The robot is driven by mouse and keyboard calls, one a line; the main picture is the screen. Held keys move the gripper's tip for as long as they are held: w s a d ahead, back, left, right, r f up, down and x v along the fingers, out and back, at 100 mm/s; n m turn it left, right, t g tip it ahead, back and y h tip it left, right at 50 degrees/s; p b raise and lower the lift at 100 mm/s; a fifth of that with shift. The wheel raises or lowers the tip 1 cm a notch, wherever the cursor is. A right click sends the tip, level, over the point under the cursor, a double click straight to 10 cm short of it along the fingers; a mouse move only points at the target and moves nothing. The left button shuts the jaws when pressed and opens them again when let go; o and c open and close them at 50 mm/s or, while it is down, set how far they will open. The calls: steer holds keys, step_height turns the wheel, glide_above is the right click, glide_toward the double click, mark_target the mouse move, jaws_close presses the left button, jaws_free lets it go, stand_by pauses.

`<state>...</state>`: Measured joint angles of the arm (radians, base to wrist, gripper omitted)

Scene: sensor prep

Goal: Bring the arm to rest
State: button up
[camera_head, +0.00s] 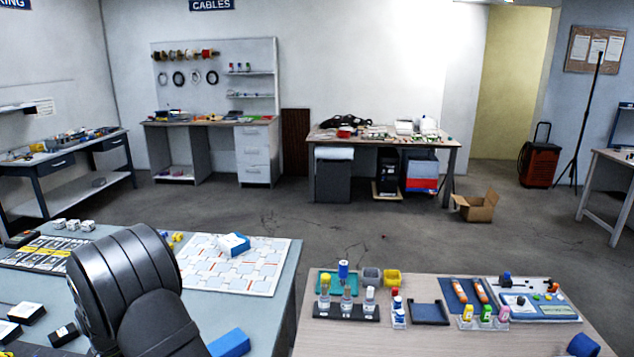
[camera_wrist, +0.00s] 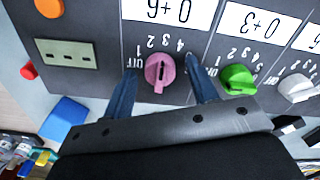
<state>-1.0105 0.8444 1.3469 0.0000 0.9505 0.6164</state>
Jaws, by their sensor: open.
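My gripper (camera_wrist: 162,72) is open in the wrist view, its two dark blue fingers apart. A pink rotary knob (camera_wrist: 159,72) on a grey panel (camera_wrist: 98,20) shows in the gap between the fingertips, with clear space on both sides of it. I cannot tell how far the tips are from the panel. Nothing is held. In the head view my black arm rises at the lower left, and my gripper is hidden there.
A green knob (camera_wrist: 238,78) and a white knob (camera_wrist: 297,88) sit right of the pink one. A blue block (camera_wrist: 66,117) lies lower left. In the head view, a white patterned board (camera_head: 262,280) and a bench with vials (camera_head: 398,310) stand right of my arm.

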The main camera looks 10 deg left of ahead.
steer(key=shift+r, duration=0.1)
step_height(320, 180, up, 18)
steer(key=f, duration=0.1)
step_height(320, 180, down, 17)
steer(key=shift+r, duration=0.15)
steer(key=shift+f, duration=0.3)
steer(key=n, duration=0.4)
steer(key=shift+r, duration=0.1)
steer(key=n, duration=0.8)
steer(key=shift+n, duration=0.4)
steer(key=n, duration=0.4)
